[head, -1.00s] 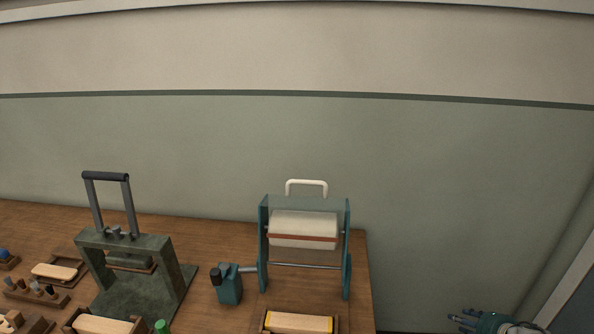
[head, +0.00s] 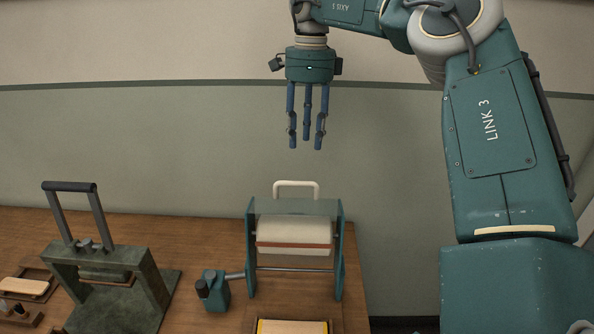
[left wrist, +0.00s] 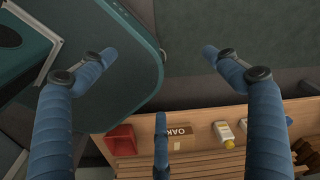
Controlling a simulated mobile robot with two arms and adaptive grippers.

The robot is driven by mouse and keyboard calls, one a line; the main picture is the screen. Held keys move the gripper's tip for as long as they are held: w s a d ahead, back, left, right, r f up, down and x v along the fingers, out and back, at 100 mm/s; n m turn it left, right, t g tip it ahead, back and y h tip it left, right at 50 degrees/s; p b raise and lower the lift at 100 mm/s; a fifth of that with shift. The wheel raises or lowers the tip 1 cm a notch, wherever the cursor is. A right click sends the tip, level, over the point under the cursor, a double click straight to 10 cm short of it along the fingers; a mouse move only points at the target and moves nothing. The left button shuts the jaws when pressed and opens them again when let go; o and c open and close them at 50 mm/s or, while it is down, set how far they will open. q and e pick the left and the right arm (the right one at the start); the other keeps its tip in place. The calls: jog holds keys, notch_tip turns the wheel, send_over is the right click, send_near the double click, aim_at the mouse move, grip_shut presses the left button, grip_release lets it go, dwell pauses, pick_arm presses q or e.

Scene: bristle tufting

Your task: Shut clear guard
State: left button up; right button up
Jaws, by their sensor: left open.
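The clear guard (head: 296,207) is a see-through panel between the two teal side plates of a roller machine, with a white handle (head: 296,183) standing above its top edge. It spans the upper part of the white roller (head: 294,230); its exact tilt is hard to tell. My right gripper (head: 306,144) hangs fingers down above the handle, apart from it, against the wall behind. Its fingers are spread and empty. My left gripper (left wrist: 160,78) shows only in the left wrist view, open and empty, away from the machine.
A dark green press (head: 110,270) with a lever stands left of the machine. A teal knob unit (head: 214,290) sits at its lower left, and a brush block (head: 292,326) in front. The left wrist view shows a red bin (left wrist: 121,140) and a bottle (left wrist: 224,133) on a wooden shelf.

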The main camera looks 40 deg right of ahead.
aim_at(304, 183)
jog(key=f+p, duration=0.1)
jog(key=f, duration=0.2)
jog(key=a+f, duration=0.1)
jog(key=f, duration=0.2)
jog(key=s+f+p, duration=0.1)
jog(key=f, duration=0.2)
jog(key=shift+s+a+f+p, duration=0.1)
jog(key=shift+a+f+p, duration=0.05)
jog(key=shift+f+p, duration=0.2)
jog(key=shift+f, duration=0.35)
grip_shut()
